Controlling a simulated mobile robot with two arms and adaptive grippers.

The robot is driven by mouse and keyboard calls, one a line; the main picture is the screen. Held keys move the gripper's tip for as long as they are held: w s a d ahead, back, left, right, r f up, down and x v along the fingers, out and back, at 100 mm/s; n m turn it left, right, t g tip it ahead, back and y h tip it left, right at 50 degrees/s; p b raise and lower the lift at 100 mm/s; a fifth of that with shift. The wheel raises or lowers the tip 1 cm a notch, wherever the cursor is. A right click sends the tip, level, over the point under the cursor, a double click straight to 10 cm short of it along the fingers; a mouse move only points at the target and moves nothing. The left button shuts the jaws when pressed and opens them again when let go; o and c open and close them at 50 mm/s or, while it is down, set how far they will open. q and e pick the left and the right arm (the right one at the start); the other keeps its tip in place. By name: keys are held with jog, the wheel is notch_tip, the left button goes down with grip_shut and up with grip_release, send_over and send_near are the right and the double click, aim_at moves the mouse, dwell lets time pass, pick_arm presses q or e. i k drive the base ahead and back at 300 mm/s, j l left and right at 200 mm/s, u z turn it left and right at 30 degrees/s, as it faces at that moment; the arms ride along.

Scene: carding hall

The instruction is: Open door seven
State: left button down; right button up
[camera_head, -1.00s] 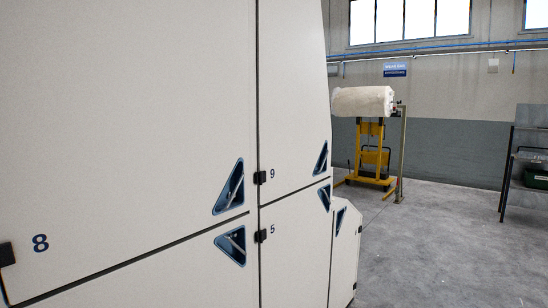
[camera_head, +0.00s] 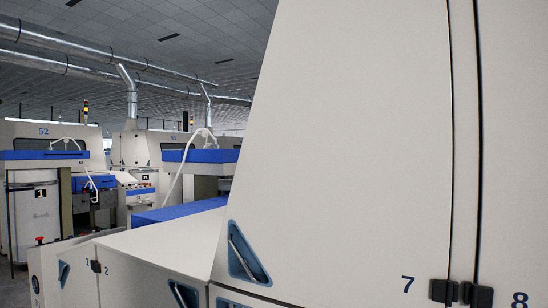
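Door seven (camera_head: 350,150) is the large cream panel filling the right half of the view, marked with a dark 7 near its lower right. It looks shut. Its triangular blue recess with a handle (camera_head: 246,257) is at its lower left corner. A black hinge or latch block (camera_head: 443,291) sits at its lower right, beside the seam to door eight (camera_head: 520,150). Neither of my grippers is in view.
Lower doors marked 1 and 2 (camera_head: 135,268) with more triangular recesses stand at the lower left, under a sloping top. Beyond are other machines with blue parts (camera_head: 85,155) and a white hose. Silver ducts (camera_head: 130,97) run along the ceiling. Little floor shows at the far left.

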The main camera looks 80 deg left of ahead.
aim_at(340, 196)
jog(key=u, duration=2.25)
